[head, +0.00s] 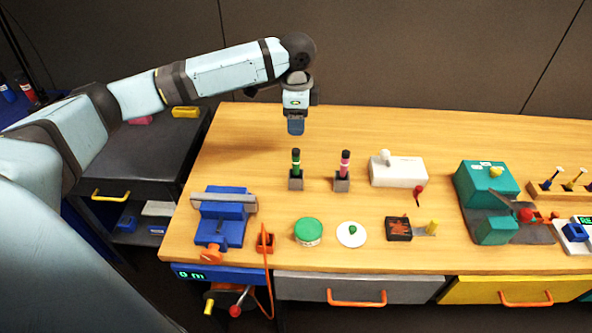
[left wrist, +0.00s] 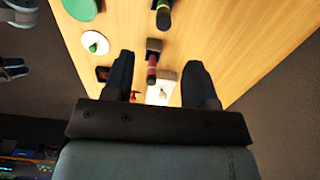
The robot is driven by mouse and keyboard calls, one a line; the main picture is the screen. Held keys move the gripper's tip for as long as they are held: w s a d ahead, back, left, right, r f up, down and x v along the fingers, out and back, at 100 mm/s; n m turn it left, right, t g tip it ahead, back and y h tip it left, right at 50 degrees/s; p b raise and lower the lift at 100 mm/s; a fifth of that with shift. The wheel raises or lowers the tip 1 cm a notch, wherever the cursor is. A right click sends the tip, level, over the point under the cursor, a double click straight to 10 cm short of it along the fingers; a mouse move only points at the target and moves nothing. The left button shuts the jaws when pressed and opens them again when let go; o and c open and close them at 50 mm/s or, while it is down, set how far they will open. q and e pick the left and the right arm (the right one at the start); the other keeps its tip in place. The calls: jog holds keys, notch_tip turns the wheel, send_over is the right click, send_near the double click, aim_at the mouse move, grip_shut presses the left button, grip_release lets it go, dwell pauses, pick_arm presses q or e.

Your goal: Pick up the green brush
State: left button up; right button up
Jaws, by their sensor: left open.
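The green brush (head: 296,161) has a black top and stands upright in a small grey holder (head: 296,183) on the wooden table. In the left wrist view the green brush (left wrist: 163,14) is at the top edge, partly cut off. My left gripper (head: 296,128) is open and empty, above and behind the green brush in the head view, and apart from it. In the left wrist view a red-pink brush (left wrist: 152,70) shows between the fingers of my left gripper (left wrist: 160,75), farther off.
The red-pink brush (head: 345,163) stands in its own holder to the right. A white box with a knob (head: 400,175) is beyond it. A blue vise (head: 222,218), green jar (head: 308,231) and white disc (head: 351,235) lie in front. The table's back left is clear.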

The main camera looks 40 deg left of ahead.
aim_at(296, 150)
pick_arm(q)
notch_tip(296, 150, down, 7)
jog(key=shift+w+a+f+b, duration=0.1)
jog(key=shift+f+b, duration=0.1)
jog(key=shift+f, duration=1.15)
jog(key=shift+w+a+f+b, duration=0.1)
jog(key=shift+f+b, duration=0.1)
jog(key=shift+f, duration=1.15)
jog(key=shift+c, duration=0.4)
grip_shut()
